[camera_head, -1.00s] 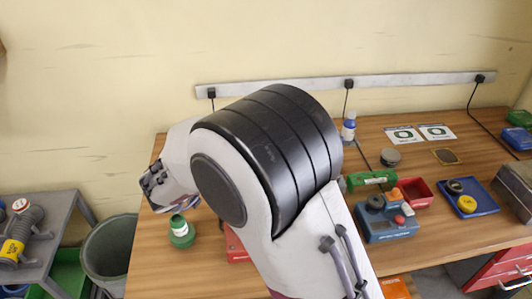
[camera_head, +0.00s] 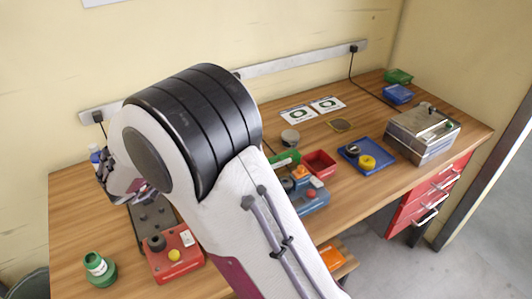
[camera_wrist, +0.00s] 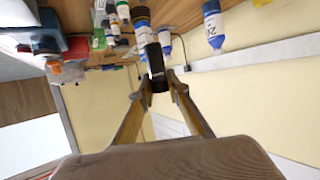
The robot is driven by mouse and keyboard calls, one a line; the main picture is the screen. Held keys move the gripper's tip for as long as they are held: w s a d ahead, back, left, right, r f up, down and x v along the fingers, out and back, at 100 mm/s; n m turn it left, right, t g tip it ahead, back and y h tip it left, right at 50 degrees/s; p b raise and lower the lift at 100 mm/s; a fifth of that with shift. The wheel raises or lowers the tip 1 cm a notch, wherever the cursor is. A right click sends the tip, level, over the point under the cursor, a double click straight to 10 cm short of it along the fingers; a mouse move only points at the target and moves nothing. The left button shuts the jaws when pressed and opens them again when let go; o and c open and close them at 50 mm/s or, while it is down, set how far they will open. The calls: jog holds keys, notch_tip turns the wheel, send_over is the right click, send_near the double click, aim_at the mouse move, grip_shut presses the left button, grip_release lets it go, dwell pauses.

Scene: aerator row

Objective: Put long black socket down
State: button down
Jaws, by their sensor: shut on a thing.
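The long black socket (camera_wrist: 156,68) is a dark cylinder in the wrist view. My gripper (camera_wrist: 160,84) is shut on it, with one finger on each side, and the bench shows beyond it, upside down in this view. In the head view my gripper (camera_head: 106,178) is at the left, over the left part of the wooden bench (camera_head: 75,215), mostly hidden by my own arm. The socket cannot be made out there.
A blue tray (camera_head: 366,156) with round parts, a red bin (camera_head: 320,164) and a grey metal box (camera_head: 423,132) stand to the right. Bare wood shows at the left.

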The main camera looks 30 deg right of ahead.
jog(key=w+d+r, duration=0.1)
jog(key=w+d, duration=0.1)
jog(key=d, duration=1.1)
jog(key=w+d+r, duration=0.1)
jog(key=d, duration=1.2)
jog(key=w+a+f+n+t+y, duration=0.1)
jog(key=w+f+n+t+y, duration=0.1)
jog(key=n, duration=0.1)
jog(key=w+a+f+n+t+y, duration=0.1)
jog(key=f+y, duration=0.1)
jog(key=shift+a+n+t, duration=0.3)
jog(key=shift+a+t, duration=0.05)
jog(key=shift+t, duration=0.05)
jog(key=shift+f, duration=3.1)
jog(key=shift+f, duration=1.85)
jog(key=shift+f, duration=0.15)
